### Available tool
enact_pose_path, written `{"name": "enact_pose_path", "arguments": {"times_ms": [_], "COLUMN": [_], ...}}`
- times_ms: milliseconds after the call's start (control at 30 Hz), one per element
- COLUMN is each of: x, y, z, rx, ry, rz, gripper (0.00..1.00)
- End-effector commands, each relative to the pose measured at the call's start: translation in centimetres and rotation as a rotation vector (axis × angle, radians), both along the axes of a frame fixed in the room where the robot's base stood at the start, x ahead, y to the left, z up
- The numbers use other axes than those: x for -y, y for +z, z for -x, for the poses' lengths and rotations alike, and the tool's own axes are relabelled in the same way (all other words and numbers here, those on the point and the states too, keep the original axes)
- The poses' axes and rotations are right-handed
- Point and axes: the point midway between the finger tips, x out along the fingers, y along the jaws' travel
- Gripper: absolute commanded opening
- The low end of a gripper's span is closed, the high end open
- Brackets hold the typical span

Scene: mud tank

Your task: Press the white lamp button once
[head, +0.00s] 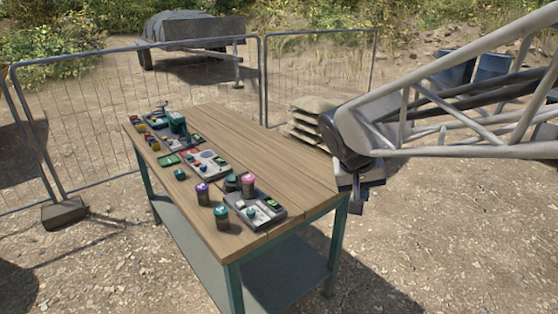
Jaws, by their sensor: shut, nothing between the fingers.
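My gripper (357,204) is at the right, just off the right end of the wooden table (270,150). Its small fingers are shut and hold nothing. Grey control panels lie on the table to its left: a near panel (268,213) with a green screen, a middle panel (219,172) with a red part, and a far one (186,143). The gripper is well apart from all of them. Small coloured buttons show on the panels. I cannot tell at this size which one is the white lamp button.
Capped jars stand by the near panel: purple-topped (202,194), teal-topped (221,218) and pink-topped (248,184). A green device (177,122) stands at the far end. The table's right half is clear.

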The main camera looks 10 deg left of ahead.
Motion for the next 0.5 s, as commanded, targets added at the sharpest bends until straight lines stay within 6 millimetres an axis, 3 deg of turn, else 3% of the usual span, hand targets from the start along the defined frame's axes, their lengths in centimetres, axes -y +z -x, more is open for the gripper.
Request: {"name": "enact_pose_path", "arguments": {"times_ms": [500], "x": [-8.4], "y": [-2.0], "z": [-10.7], "rx": [0.075], "ry": [0.040], "rz": [0.119], "gripper": [0.00]}}
